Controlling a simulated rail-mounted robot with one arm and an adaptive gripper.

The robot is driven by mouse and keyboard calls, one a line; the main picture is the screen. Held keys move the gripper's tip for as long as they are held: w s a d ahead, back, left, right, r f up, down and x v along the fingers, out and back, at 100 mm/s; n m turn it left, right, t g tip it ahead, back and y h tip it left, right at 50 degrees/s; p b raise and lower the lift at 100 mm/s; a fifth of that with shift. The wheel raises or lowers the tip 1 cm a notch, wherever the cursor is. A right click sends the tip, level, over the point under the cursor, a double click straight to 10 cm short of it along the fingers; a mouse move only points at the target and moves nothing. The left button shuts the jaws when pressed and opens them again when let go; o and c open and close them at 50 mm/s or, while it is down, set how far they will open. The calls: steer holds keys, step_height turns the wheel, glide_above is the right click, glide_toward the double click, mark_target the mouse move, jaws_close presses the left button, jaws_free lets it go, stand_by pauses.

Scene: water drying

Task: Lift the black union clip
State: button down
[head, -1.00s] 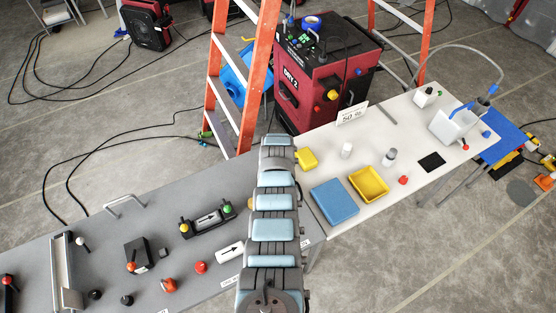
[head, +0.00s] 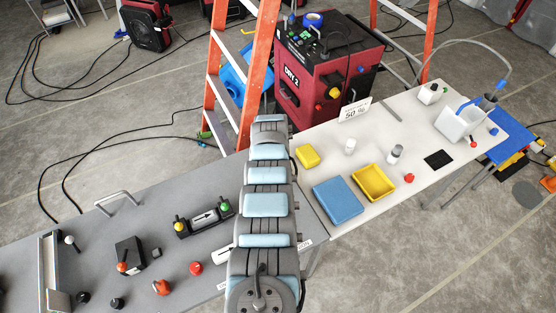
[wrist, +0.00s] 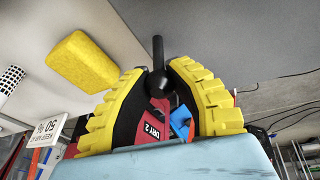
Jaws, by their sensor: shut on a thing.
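In the wrist view my gripper (wrist: 158,82) has two yellow ribbed fingers with black inner pads. Their tips are closed around a black piece (wrist: 160,83) with a round ball and a straight thin stem. I take it for the black union clip. The ball sits between the fingertips and the stem points up in the picture. In the head view my arm hides the gripper and the clip, so the clip's height over the table cannot be told there.
A yellow sponge-like block (wrist: 82,62) is left of the fingers in the wrist view. An orange ladder (head: 258,75) and a red dryer (head: 320,75) stand behind.

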steer(key=shift+w+a+f+g+b, duration=0.2)
steer(key=shift+f+g+b, duration=0.15)
steer(key=shift+b, duration=1.9)
steer(key=shift+r+h+b, duration=0.3)
steer(key=shift+r+b, duration=0.1)
steer(key=shift+b, duration=0.45)
steer(key=c, duration=0.9)
jaws_free()
steer(key=shift+o, duration=0.2)
steer(key=shift+r, duration=0.1)
steer(key=v, duration=1.1)
steer(key=shift+r, duration=0.4)
